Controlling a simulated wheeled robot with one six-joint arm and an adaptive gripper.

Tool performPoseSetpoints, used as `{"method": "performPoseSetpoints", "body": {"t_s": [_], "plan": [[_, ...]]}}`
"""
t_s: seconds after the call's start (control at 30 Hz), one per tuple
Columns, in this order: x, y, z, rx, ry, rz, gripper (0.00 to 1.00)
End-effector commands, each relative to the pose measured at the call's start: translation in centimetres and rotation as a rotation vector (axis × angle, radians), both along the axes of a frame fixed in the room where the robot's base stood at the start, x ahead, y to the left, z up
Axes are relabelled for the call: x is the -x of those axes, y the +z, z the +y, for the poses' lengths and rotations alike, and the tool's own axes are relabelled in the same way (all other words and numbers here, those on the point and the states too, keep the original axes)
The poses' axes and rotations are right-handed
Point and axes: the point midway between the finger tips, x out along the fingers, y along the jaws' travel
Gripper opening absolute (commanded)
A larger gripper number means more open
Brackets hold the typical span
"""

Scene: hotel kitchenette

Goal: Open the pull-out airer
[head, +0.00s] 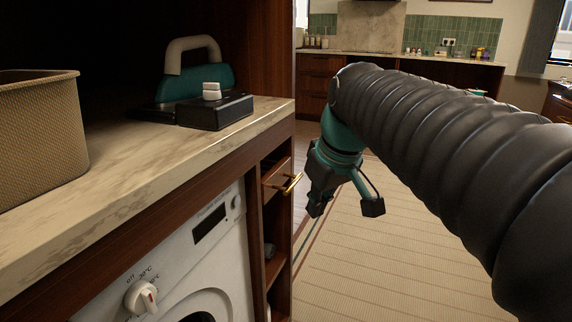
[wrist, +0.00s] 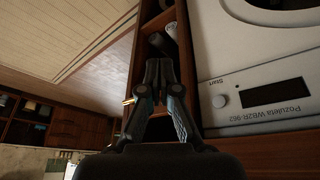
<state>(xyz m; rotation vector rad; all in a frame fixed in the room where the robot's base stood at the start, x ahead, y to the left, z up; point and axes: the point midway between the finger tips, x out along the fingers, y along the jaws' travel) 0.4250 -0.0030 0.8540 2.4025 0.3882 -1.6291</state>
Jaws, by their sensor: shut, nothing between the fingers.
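The pull-out airer appears to be the narrow wooden drawer front (head: 275,178) under the counter, right of the washing machine. It carries a brass handle (head: 291,184) and looks closed or nearly so. The handle also shows in the wrist view (wrist: 128,102), left of the fingers. My gripper (head: 316,208) is shut and empty, pointing downward to the right of the handle and apart from it in the head view. In the wrist view my gripper (wrist: 158,66) has its fingertips together in front of the open shelves. Exact depth between gripper and handle is hard to judge.
The washing machine (head: 210,265) stands left of the shelf column. On the counter (head: 130,165) are a woven basket (head: 40,135), an iron (head: 190,75) and a black box (head: 215,112). A striped rug (head: 380,260) covers open floor to the right.

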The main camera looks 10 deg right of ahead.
Motion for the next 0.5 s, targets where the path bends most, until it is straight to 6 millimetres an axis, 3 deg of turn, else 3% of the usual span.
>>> {"method": "performPoseSetpoints", "body": {"t_s": [0.03, 0.2, 0.5], "plan": [[-2.0, 1.1, -0.3, 0.000, 0.040, 0.010, 0.00], [-7.6, 4.3, -1.1, 0.000, 0.205, 0.034, 0.00], [-15.5, 7.1, -3.2, -0.009, 0.487, 0.041, 0.00]]}}
